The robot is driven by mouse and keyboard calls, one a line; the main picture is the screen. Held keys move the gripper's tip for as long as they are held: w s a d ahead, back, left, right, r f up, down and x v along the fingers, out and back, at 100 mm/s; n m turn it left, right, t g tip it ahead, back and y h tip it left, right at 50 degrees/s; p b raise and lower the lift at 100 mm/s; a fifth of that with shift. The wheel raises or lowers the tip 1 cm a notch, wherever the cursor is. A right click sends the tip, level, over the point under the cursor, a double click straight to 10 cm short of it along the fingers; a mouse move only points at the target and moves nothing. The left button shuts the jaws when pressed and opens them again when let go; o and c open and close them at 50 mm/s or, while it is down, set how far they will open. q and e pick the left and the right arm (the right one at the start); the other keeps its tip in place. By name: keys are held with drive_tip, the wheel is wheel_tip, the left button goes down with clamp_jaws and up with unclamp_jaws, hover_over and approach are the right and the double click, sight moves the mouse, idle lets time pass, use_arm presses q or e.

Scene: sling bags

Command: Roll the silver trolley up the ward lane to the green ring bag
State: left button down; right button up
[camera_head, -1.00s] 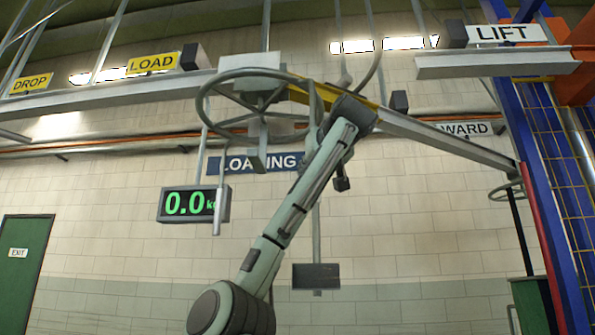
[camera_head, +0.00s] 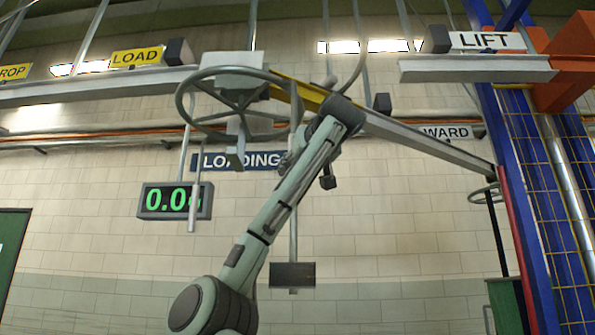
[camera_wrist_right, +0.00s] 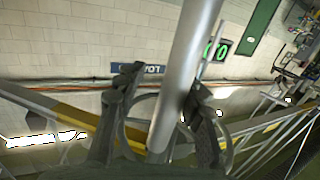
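A pale grey box (camera_head: 233,60), perhaps the silver trolley, sits at the overhead rail above a large grey-green ring (camera_head: 185,108). A silver pole (camera_head: 293,225) with a dark block at its foot hangs right of it. My arm reaches up from the bottom to that area; its gripper is hard to make out in the head view. In the right wrist view my right gripper (camera_wrist_right: 165,85) has its fingers spread, with a silver pole (camera_wrist_right: 190,50) between them and a gap at the left finger.
The overhead rail (camera_head: 410,135) branches right toward the WARD sign (camera_head: 445,132). A blue lift frame (camera_head: 515,180) stands at the right. A scale display (camera_head: 175,201) hangs at the left. LOAD (camera_head: 136,56) and LIFT (camera_head: 487,41) signs mark the upper rails.

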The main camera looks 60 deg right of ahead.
drive_tip(key=v, duration=1.2)
drive_tip(key=shift+o, duration=0.4)
drive_tip(key=shift+r, duration=0.1)
use_arm(q)
drive_tip(key=s+f+g+p, duration=0.1)
drive_tip(key=s+f+p, duration=0.2)
drive_tip(key=f, duration=0.6)
drive_tip(key=shift+s+a+f, duration=0.25)
drive_tip(key=shift+s+a, duration=0.1)
drive_tip(key=shift+s, duration=0.15)
use_arm(e)
drive_tip(key=w+d+r+m+g+h, duration=0.1)
drive_tip(key=w+d, duration=0.2)
drive_tip(key=d, duration=0.6)
drive_tip(key=w+d+r+m+g+h, duration=0.1)
drive_tip(key=w+d, duration=0.2)
drive_tip(key=d, duration=0.7)
drive_tip(key=shift+w+d, duration=0.2)
drive_tip(key=shift+w, duration=0.15)
